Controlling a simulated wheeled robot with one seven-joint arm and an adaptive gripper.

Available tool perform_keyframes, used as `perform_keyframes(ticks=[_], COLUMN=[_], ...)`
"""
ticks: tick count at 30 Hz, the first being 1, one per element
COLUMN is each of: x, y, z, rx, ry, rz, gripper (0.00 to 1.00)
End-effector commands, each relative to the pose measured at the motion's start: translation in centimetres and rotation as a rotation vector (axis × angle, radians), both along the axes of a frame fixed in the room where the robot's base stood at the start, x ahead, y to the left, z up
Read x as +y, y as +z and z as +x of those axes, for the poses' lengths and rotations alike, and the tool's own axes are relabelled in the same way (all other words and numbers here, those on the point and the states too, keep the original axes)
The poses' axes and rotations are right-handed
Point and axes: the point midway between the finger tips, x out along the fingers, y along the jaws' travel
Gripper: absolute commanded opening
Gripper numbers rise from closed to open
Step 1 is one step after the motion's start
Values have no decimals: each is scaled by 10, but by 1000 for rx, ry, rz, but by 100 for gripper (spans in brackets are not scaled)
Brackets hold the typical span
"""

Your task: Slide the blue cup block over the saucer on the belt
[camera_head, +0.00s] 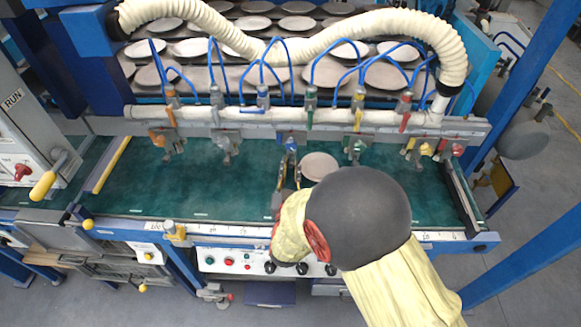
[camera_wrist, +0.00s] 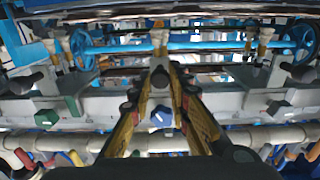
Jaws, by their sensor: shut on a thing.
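The blue cup block (camera_head: 290,141) hangs from the rail over the green belt, up and left of the saucer in the head view. The pale round saucer (camera_head: 319,166) lies on the belt, just right of my gripper and partly hidden by my arm. My gripper (camera_head: 290,163) reaches in from the front with its fingers at the blue block, shut on it. In the wrist view, the yellow and black fingers (camera_wrist: 161,82) stand on either side, and a blue piece (camera_wrist: 161,116) shows between them. The exact finger contact is hard to see.
Along the rail (camera_head: 250,127) hang other cup blocks, including an orange one (camera_head: 158,140) at left, a green one (camera_head: 354,146) to the right, and a yellow one (camera_head: 409,145). Blue hoses loop above. The belt (camera_head: 120,190) is bare at left.

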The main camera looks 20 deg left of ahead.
Motion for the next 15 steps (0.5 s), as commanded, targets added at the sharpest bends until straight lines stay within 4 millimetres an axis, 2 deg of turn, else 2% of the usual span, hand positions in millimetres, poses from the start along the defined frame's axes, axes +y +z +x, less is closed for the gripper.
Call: perform_keyframes(ticks=[10,13,15], x=[-2,-14,-28], y=[0,0,-1], z=[0,4,8], rx=[0,-1,-1], ry=[0,-3,-6], rz=[0,0,0], gripper=[0,0,0])
